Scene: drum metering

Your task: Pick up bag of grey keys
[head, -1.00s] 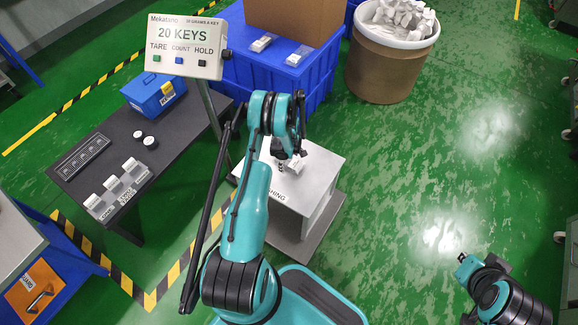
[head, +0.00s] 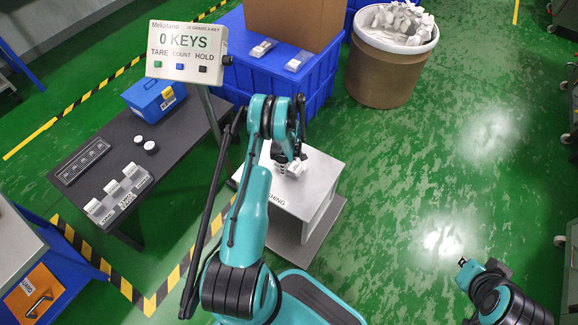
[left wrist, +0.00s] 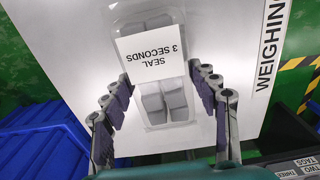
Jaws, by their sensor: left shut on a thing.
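The bag of grey keys (left wrist: 165,103) is a clear pack with grey keys inside and a white label reading "SEAL 3 SECONDS". In the left wrist view it lies between the fingers of my left gripper (left wrist: 162,82), which is shut on it. In the head view the left gripper (head: 284,166) is over the weighing platform (head: 312,190), and the pale bag (head: 298,168) shows beside it, partly hidden. The display (head: 187,52) reads "0 KEYS". My right gripper (head: 463,262) is at the lower right, far from the bag; its fingers are too small to read.
A dark table (head: 150,190) at left holds a blue box (head: 153,95) and a tag rack (head: 117,195). Blue crates (head: 270,85) with packs on top stand behind the platform. A brown drum (head: 385,80) of pale pieces stands at the back.

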